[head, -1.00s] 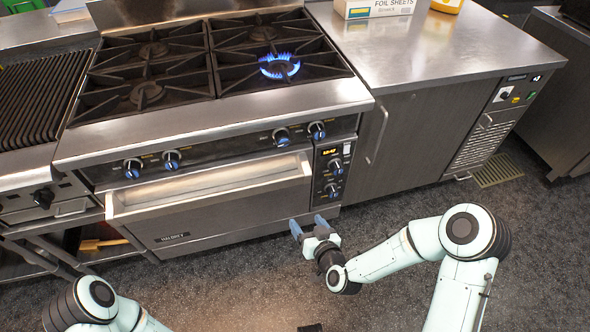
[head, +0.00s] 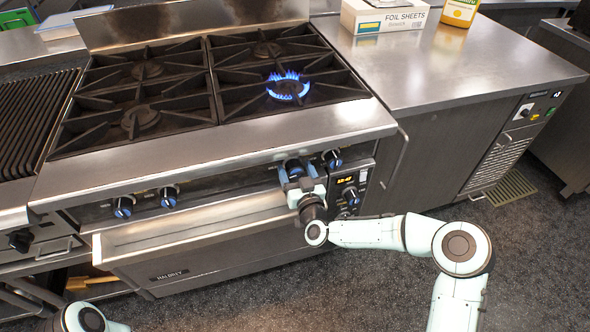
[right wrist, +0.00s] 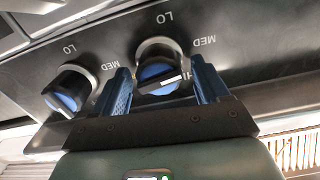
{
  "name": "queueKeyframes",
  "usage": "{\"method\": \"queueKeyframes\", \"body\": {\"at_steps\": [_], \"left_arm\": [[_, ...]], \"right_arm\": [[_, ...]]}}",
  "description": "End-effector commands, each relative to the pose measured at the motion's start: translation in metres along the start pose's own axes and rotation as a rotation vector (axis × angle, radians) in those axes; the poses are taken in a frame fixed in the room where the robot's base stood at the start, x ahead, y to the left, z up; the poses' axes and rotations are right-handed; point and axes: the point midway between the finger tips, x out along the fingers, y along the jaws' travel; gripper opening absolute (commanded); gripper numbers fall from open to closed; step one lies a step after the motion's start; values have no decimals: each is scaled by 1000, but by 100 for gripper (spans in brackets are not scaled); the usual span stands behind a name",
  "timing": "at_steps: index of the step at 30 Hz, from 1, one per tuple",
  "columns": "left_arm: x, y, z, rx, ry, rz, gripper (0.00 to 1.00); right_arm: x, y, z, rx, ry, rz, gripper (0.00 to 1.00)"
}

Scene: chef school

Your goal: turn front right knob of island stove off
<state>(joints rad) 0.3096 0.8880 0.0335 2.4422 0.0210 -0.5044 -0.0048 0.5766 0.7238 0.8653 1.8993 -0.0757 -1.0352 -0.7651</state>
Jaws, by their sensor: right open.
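The island stove (head: 230,147) has a blue flame (head: 288,86) on its front right burner. My right gripper (head: 295,172) is open at the front panel, its two blue fingers on either side of the left knob (head: 293,166) of the right-hand pair. In the right wrist view this blue-faced knob (right wrist: 158,76) sits between the open fingers of the gripper (right wrist: 160,68), its white mark pointing toward the HI side. I cannot tell if the fingers touch it. The neighbouring knob (head: 332,158) is outside the fingers and also shows in the right wrist view (right wrist: 68,90). My left gripper is out of view.
Two more knobs (head: 146,201) are on the panel's left. The oven handle ledge (head: 190,225) juts out below.

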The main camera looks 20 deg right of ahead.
Motion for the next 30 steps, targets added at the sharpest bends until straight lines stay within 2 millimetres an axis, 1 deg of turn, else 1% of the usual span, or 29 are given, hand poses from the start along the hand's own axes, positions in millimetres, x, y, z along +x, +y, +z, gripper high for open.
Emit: {"method": "queueKeyframes", "body": {"at_steps": [1,4,12,13,14,15,17,18,26,30], "left_arm": [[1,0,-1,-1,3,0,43],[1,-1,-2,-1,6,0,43],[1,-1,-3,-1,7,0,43],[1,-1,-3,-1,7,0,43],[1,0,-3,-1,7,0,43],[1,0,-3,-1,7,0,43],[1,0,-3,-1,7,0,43],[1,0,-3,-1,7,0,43],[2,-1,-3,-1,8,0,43],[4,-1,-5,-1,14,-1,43]], "right_arm": [[4,0,0,2,0,0,74],[9,0,0,2,0,0,74],[10,0,0,1,-1,-1,74],[10,0,0,1,-1,-1,71],[10,0,0,1,-1,-1,61],[10,0,0,1,-1,-1,48],[10,0,0,1,-1,-1,29],[10,0,0,1,-1,-1,23],[10,0,0,16,0,-1,23],[10,0,0,63,0,-1,23]]}}
